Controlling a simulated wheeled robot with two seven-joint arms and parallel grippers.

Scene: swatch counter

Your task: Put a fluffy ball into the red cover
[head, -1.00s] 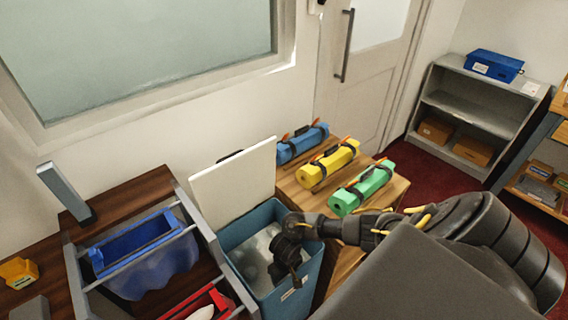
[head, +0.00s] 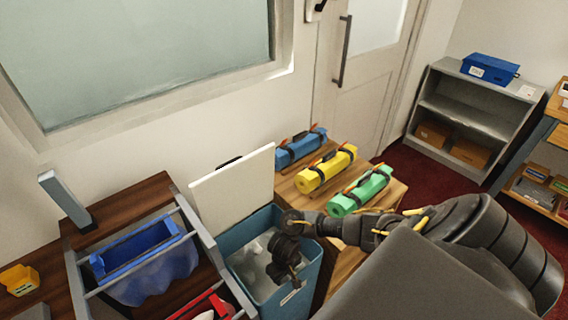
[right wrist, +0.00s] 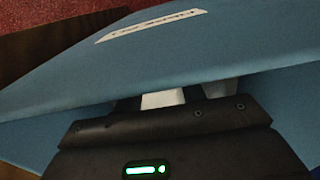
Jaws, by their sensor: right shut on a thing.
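The red cover (head: 212,303) shows only in part at the bottom edge of the head view, left of the blue bin, with a white thing at its opening. The blue bin (head: 237,241) stands open and holds pale, fluffy-looking stuff (head: 250,256). My right gripper (head: 285,275) reaches down into the bin's mouth. In the right wrist view it is shut on a whitish thing, likely a fluffy ball (right wrist: 163,99), mostly hidden by the gripper body and close to the bin's wall (right wrist: 150,62). My left gripper is not in view.
The bin's white lid (head: 235,190) stands raised behind it. A blue cover (head: 150,265) hangs in the grey frame (head: 205,240) at left. Rolled blue, yellow (head: 326,168) and green (head: 360,191) mats lie on a wooden stand right of the bin.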

